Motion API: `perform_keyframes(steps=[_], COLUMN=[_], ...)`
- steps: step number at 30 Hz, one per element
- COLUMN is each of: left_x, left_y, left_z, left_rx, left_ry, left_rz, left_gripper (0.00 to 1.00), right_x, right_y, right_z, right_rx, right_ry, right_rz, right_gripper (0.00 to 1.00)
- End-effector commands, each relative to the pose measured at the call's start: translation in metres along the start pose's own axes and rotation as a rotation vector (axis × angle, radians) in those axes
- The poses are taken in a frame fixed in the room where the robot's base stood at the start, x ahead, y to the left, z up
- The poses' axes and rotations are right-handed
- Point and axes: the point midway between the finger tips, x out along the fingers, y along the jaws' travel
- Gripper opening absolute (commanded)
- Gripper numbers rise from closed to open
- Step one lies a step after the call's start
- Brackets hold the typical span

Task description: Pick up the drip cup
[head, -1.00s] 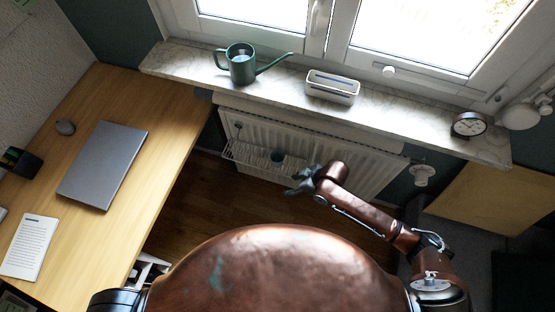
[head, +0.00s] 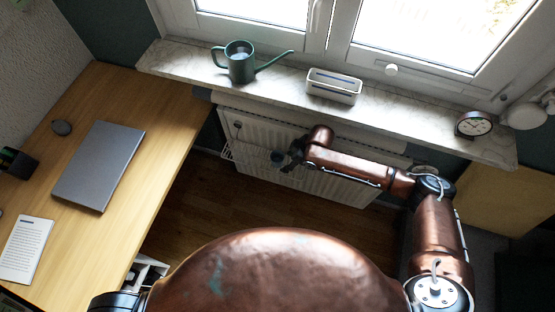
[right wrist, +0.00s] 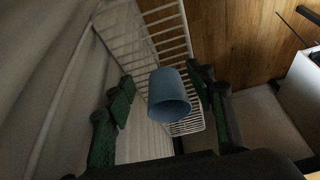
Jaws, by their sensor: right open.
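The drip cup (right wrist: 168,96) is a small blue cup at the white wire rack on the radiator. In the right wrist view its open mouth faces toward the camera and downward in the picture. In the head view the cup (head: 277,157) shows small, just left of my right gripper (head: 288,160). My right gripper (right wrist: 160,78) is open, with green-padded fingers on both sides of the cup. I cannot tell whether they touch it. My left gripper is not in view.
The wire rack (right wrist: 164,25) hangs on the white radiator (head: 330,187) under the marble windowsill (head: 285,82). A green watering can (head: 240,65), a white planter (head: 333,86) and a clock (head: 474,124) stand on the sill. A wooden desk (head: 150,150) with a laptop (head: 99,165) is left.

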Motion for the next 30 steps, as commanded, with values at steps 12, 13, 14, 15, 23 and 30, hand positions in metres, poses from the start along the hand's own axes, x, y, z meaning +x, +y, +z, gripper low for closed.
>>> perform_keyframes(steps=[12, 13, 14, 15, 23, 30], left_x=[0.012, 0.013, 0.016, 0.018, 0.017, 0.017], left_y=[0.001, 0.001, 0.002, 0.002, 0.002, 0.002], left_z=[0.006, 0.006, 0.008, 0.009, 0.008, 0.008], left_rx=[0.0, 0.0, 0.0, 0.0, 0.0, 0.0], left_ry=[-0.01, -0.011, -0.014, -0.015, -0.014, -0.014], left_rz=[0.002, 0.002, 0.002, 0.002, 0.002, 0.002], left_gripper=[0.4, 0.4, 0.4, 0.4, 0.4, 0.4], right_x=[0.02, 0.022, 0.028, 0.031, 0.029, 0.029], right_y=[-0.001, -0.001, -0.001, 0.0, 0.0, 0.0], right_z=[-0.043, -0.045, -0.042, -0.041, -0.043, -0.043], right_rx=[-0.002, -0.001, 0.001, 0.001, 0.0, 0.0], right_ry=[0.0, 0.0, -0.003, -0.003, 0.0, -0.001], right_rz=[-0.001, -0.002, -0.002, -0.002, 0.001, 0.0], right_gripper=[0.5, 0.5, 0.5, 0.5, 0.48, 0.31])
